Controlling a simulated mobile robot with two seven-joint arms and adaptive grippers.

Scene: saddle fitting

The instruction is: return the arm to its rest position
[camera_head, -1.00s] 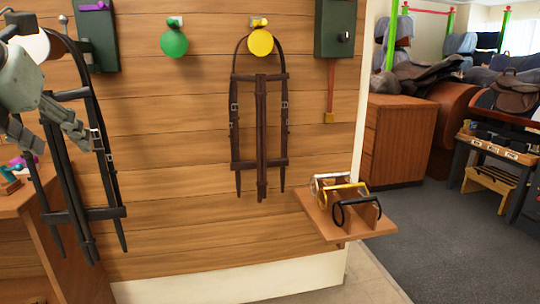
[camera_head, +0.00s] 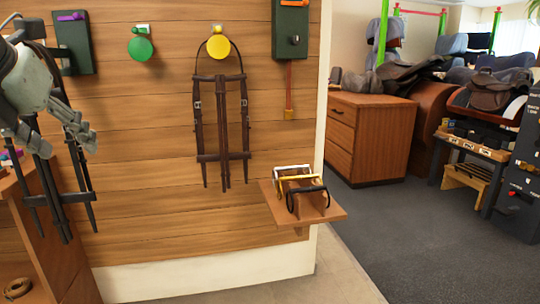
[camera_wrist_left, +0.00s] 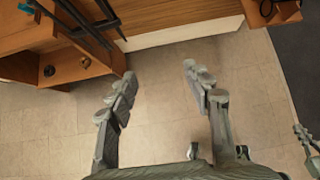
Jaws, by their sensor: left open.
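My left gripper (camera_head: 62,142) is at the left edge of the head view, in front of a dark bridle (camera_head: 52,205). In the left wrist view its two grey fingers (camera_wrist_left: 158,82) are spread wide with nothing between them, above the tiled floor. The gripper hides the upper part of that bridle in the head view. A second dark brown bridle (camera_head: 222,125) hangs from a yellow round hook (camera_head: 218,47) on the plank wall. A grey jointed piece (camera_wrist_left: 307,145), which looks like part of my right gripper, shows at the right edge of the wrist view.
A small wooden shelf (camera_head: 328,213) with several ring-shaped bits juts from the wall. A green hook (camera_head: 140,48) is empty. A wooden bench (camera_head: 45,240) stands at lower left. A wooden cabinet (camera_head: 380,140) and a dark stand are at right. Carpet between is clear.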

